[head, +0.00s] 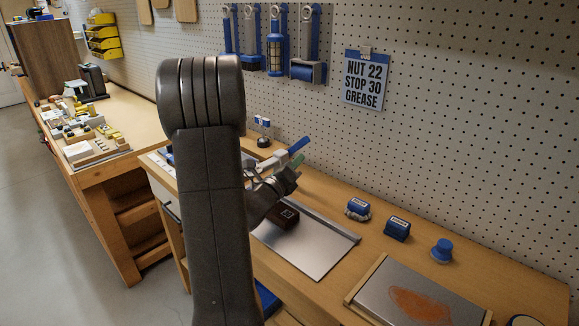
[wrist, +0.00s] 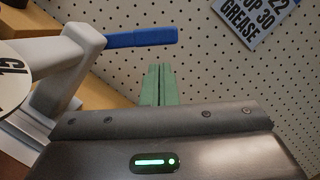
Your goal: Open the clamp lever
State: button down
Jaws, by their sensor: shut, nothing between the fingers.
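The clamp is a light grey body with a blue-handled lever. In the head view the lever's blue handle (head: 298,145) sticks up to the right, just above my gripper (head: 294,163). The grey clamp body (head: 268,162) is partly hidden by my arm. In the wrist view the grey clamp (wrist: 75,65) fills the left side, and the blue handle (wrist: 142,39) points right, nearly level. My gripper's green fingers (wrist: 159,74) are together and empty, below the handle in that picture. I cannot tell whether they touch it.
Several blue items, including a blue knob (head: 442,250), stand to the right. A framed plate (head: 373,297) with an orange patch lies near front. The pegboard (head: 420,150) rises behind.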

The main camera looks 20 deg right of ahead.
aim_at(297, 147)
jog(key=x, duration=0.4)
jog(key=shift+p, duration=0.35)
